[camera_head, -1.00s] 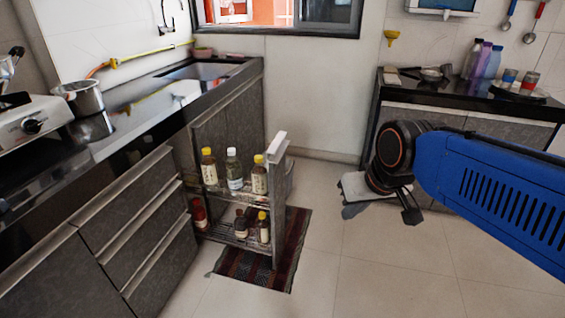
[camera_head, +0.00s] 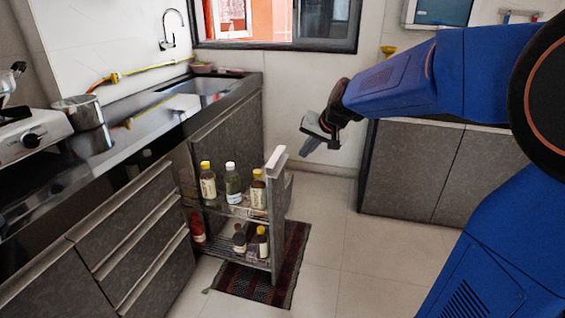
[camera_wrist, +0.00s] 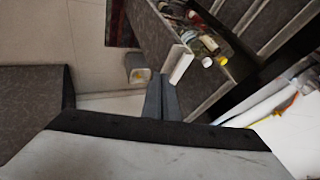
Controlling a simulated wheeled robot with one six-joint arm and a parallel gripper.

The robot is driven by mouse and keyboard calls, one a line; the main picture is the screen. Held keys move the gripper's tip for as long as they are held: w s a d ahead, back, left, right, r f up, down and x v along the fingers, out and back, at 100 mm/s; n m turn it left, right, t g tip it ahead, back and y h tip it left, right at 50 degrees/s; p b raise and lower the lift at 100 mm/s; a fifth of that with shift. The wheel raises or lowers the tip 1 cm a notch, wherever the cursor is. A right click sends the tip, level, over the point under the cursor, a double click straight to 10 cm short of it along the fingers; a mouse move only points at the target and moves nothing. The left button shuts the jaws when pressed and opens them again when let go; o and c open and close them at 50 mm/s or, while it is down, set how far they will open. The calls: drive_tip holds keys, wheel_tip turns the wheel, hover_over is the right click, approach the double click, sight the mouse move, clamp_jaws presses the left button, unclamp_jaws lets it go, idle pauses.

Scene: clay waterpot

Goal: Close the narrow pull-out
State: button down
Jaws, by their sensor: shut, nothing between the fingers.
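The narrow pull-out (camera_head: 277,205) stands open, drawn out from the left cabinet row in the head view. It has a grey front panel with a pale handle strip on top. Its two wire shelves carry several bottles, some with yellow caps. In the wrist view the pull-out's pale top edge (camera_wrist: 180,64) and its bottles lie just beyond the fingers. My gripper (camera_head: 308,144) is shut and empty, in the air above and to the right of the pull-out, apart from it. The fingers also show in the wrist view (camera_wrist: 162,82), pointing toward the pull-out.
A dark counter (camera_head: 140,135) with sink and stove runs along the left, above closed drawers (camera_head: 135,235). A striped mat (camera_head: 262,280) lies under the pull-out. Another cabinet (camera_head: 410,170) stands at the back right. The floor (camera_head: 345,260) right of the mat is clear.

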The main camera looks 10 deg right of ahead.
drive_tip(key=w+a+f, duration=0.5)
drive_tip(key=w+f, duration=0.3)
drive_tip(key=shift+w+a, duration=0.15)
drive_tip(key=shift+a, duration=0.15)
idle(0.6)
drive_tip(key=w+a, duration=0.6)
drive_tip(key=a, duration=0.5)
drive_tip(key=w+a, duration=0.7)
drive_tip(key=a, duration=0.5)
drive_tip(key=w+a, duration=0.7)
drive_tip(key=a, duration=0.4)
drive_tip(key=shift+a, duration=0.25)
